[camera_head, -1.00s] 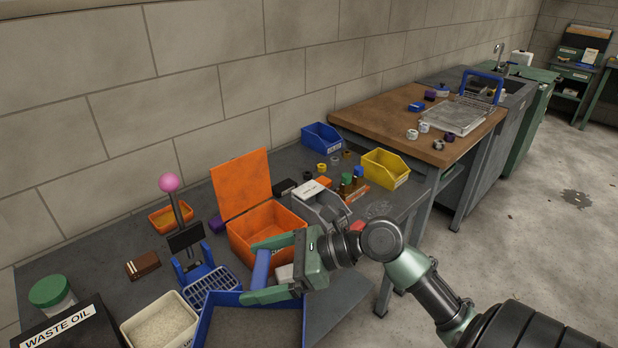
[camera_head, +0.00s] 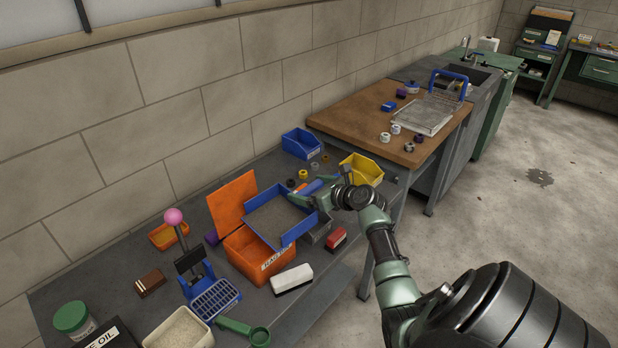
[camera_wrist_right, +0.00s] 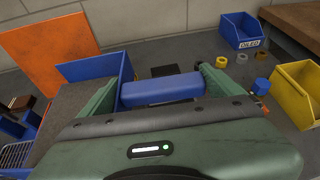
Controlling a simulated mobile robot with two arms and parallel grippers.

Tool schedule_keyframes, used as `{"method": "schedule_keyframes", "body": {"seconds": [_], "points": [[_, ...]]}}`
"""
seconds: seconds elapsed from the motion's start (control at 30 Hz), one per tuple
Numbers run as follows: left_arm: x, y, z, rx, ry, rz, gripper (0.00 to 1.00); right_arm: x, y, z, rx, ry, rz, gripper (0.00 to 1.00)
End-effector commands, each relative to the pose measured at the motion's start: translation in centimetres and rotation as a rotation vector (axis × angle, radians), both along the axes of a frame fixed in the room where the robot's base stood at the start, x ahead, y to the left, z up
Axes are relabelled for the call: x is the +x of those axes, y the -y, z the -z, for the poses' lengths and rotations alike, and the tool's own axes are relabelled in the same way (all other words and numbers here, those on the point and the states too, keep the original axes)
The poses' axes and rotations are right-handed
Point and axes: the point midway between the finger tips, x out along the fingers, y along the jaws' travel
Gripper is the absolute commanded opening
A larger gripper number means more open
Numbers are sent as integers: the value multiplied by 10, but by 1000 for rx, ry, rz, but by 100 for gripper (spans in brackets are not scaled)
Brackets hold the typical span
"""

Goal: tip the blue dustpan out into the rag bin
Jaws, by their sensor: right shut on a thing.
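The blue dustpan (camera_head: 300,230), with a grey inner floor, is held over the orange rag bin (camera_head: 248,258). Its front lip lies over the bin's opening and hides most of the inside. The bin's hinged lid (camera_head: 233,203) stands open behind. My right gripper (camera_head: 312,190) is shut on the dustpan's blue handle, which shows between the fingers in the right wrist view (camera_wrist_right: 160,90). I cannot tell how far the pan is tilted, or whether loose debris lies on its floor. My left gripper is not in view.
A white block (camera_head: 291,278) and a green scoop (camera_head: 243,330) lie in front of the bin. A blue press (camera_head: 195,270) with a pink knob stands at left. A yellow bin (camera_head: 362,168) and blue bin (camera_head: 300,143) stand beyond, with several small rings between.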

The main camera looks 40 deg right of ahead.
Motion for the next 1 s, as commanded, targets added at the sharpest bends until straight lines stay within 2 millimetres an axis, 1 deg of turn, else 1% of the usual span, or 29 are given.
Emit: {"method": "schedule_keyframes", "body": {"seconds": [0.2, 0.33, 0.57, 0.67, 1.0], "points": [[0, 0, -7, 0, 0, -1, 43, 0, -5, -30, -162, 2, -3, 38], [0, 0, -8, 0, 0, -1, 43, 0, -8, -47, -271, -1, -4, 38], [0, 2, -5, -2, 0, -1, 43, 1, -24, -74, -479, -3, -4, 38], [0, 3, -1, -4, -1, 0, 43, 1, -31, -86, -568, -5, -4, 38], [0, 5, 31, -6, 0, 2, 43, 1, -69, -111, -882, -9, -4, 38]]}}
